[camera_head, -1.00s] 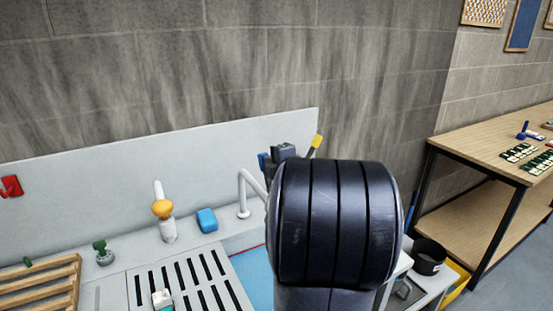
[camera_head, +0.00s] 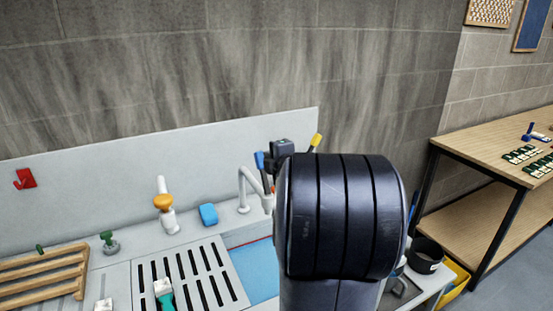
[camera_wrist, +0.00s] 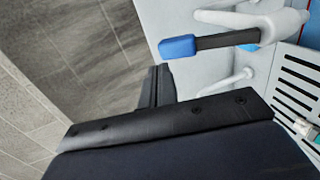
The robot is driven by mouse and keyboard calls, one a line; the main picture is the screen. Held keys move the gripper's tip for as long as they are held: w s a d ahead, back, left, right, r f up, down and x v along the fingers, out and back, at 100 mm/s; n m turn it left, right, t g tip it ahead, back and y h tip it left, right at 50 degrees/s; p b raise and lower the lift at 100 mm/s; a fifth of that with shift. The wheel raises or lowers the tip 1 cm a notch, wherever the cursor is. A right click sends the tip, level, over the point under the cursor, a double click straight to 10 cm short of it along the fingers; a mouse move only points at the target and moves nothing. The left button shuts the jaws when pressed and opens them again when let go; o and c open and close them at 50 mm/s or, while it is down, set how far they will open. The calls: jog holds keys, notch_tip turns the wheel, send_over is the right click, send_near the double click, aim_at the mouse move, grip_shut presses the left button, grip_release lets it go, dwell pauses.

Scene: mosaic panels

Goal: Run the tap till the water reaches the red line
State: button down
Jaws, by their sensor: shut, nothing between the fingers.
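The grey tap (camera_head: 246,185) stands at the back of the sink, its spout over the basin. Its lever has a dark stem and a blue tip (camera_head: 260,160); this blue tip (camera_wrist: 178,47) also shows in the wrist view. The basin holds blue water (camera_head: 258,278); a red line (camera_head: 250,242) runs along its back wall. My arm hides the basin's right part, and I cannot tell whether water is running. My gripper (camera_wrist: 156,86) is shut and empty, close beside the blue tip, with a gap between them in the wrist picture. In the head view my gripper (camera_head: 281,147) is partly hidden.
A yellow-tipped lever (camera_head: 315,141) stands right of my gripper. A wooden rack (camera_head: 45,275) is at far left. A black pot (camera_head: 425,257) stands right.

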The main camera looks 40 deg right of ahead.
jog(key=s+a+r, duration=0.2)
jog(key=s+r, duration=0.3)
jog(key=s, duration=0.3)
jog(key=shift+s, duration=0.15)
jog(key=shift+f, duration=0.1)
